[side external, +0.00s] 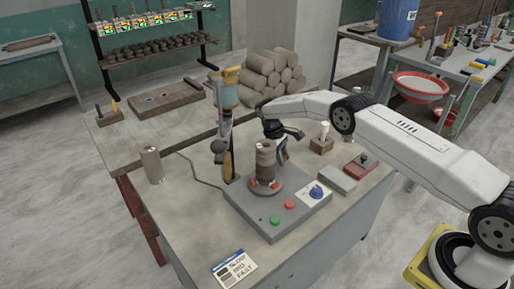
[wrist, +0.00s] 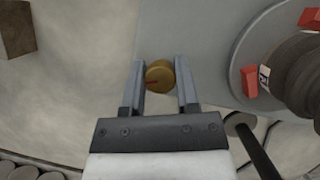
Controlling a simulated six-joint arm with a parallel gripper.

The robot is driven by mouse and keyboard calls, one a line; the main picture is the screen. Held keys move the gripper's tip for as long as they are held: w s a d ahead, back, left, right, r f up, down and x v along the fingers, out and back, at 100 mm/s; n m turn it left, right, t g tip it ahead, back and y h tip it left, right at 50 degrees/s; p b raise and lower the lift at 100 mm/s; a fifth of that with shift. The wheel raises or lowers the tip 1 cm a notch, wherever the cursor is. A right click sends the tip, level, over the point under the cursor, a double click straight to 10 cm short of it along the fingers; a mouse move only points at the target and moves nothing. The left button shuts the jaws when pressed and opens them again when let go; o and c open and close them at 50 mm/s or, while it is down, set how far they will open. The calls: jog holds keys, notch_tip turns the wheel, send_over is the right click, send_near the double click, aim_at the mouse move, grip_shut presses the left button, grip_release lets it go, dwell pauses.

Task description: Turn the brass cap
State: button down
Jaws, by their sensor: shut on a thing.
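In the wrist view a round brass cap (wrist: 162,75) with a short red line on its left part sits between the two fingers of my gripper (wrist: 159,70). My gripper is shut on the cap, with one finger on each side. In the side view my gripper (side external: 282,152) points down just behind the grey machine box (side external: 258,212). The cap itself cannot be made out there, hidden behind the clay stack and my fingers.
A stack of dark clay (side external: 265,160) stands on the round wheel with red clamps, and shows close on the right in the wrist view (wrist: 302,75). The box carries a blue knob (side external: 316,191), a red button and a green button. A clay cylinder (side external: 152,165) stands at the left.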

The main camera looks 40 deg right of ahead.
dwell(0.3)
jog(key=shift+c, duration=1.8)
grip_release()
jog(key=shift+r, duration=0.1)
jog(key=v, duration=0.7)
jog(key=shift+r, duration=0.35)
jog(key=shift+w, duration=0.1)
